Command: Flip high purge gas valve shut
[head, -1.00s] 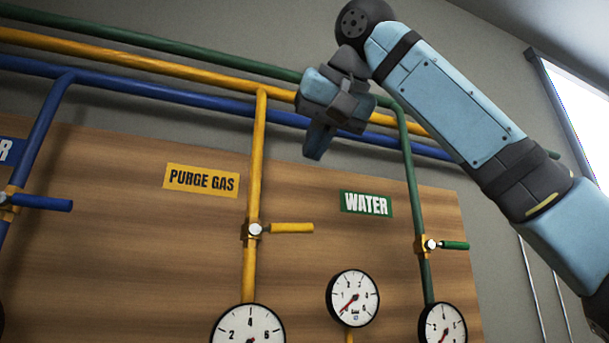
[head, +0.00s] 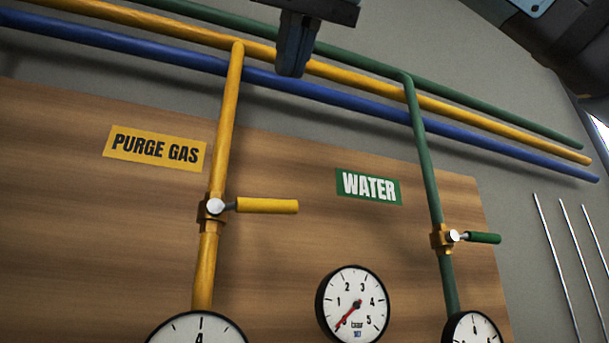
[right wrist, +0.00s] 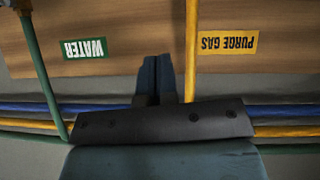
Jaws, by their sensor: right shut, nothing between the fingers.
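The purge gas valve has a yellow handle (head: 267,205) that sticks out to the right, roughly level, across the upright yellow pipe (head: 228,120). A yellow "PURGE GAS" sign (head: 155,148) is to its upper left. My right gripper (head: 292,70) hangs in from the top edge in the head view, above and apart from the handle. In the right wrist view its two fingers (right wrist: 156,72) are together with nothing between them. That view shows the purge gas sign (right wrist: 228,42) and yellow pipe, but not the handle. My left gripper is in no view.
A green pipe with a green-handled valve (head: 482,238) and "WATER" sign (head: 368,187) stands to the right. Round gauges (head: 352,305) are lower down. Blue, yellow and green pipes cross above the wooden board (head: 60,220). The space around the yellow handle is clear.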

